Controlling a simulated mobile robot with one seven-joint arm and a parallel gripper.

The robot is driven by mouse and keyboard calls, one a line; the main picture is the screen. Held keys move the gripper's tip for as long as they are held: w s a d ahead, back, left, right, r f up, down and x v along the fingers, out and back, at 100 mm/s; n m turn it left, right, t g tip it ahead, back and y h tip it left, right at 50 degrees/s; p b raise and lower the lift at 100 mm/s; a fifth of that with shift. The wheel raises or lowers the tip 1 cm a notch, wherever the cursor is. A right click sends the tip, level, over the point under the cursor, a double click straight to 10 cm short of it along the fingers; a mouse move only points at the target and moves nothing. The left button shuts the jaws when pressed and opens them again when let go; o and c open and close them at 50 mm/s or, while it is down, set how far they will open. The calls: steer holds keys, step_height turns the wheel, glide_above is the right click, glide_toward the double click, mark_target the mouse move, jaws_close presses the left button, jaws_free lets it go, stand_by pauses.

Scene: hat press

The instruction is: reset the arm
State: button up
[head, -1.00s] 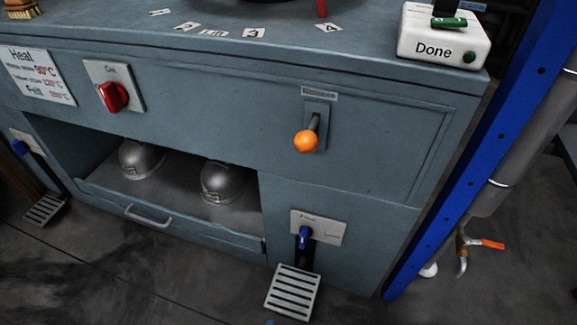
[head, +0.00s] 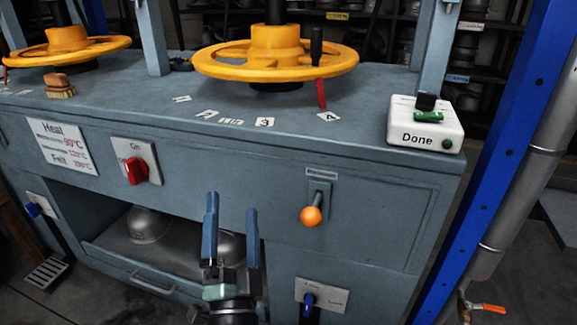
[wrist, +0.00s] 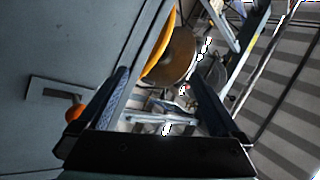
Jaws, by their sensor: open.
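My gripper (head: 231,215) is in the lower middle of the head view, pointing up, with its two blue-grey fingers apart and nothing between them. It stands in front of the grey-blue press cabinet (head: 245,172) and covers part of the lower shelf. In the wrist view my gripper (wrist: 160,100) also shows its fingers spread and empty. The orange-knobbed lever (head: 311,215) is to the right of my gripper in the head view. The orange knob (wrist: 76,113) appears left of the fingers in the wrist view. I see no contact with either.
Yellow wheels (head: 275,65) stand on the cabinet top. The Done box (head: 425,125) sits at the right corner. A red switch (head: 136,171) is on the front panel. Silver domes (head: 148,226) lie in the open shelf. A blue post (head: 500,150) rises at the right.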

steer(key=s+d+r+n+t+y+p, duration=0.15)
steer(key=r+n, duration=0.25)
steer(key=r, duration=1)
steer(key=s+d+r+n+t+y+p, duration=0.1)
steer(key=s+r+n, duration=0.25)
steer(key=r, duration=0.95)
steer(key=s+d+r+n+t+h+p, duration=0.1)
steer(key=s+d+r+h+p, duration=0.15)
steer(key=s+r, duration=0.4)
steer(key=s+d+r+n+h+p, duration=0.15)
steer(key=s+d+r, duration=0.25)
steer(key=r, duration=0.6)
step_height(320, 180, up, 36)
steer(key=w+p, duration=0.1)
steer(key=p, duration=3.5)
steer(key=shift+a+f, duration=0.25)
steer(key=shift+a, duration=0.05)
steer(key=shift+h, duration=0.25)
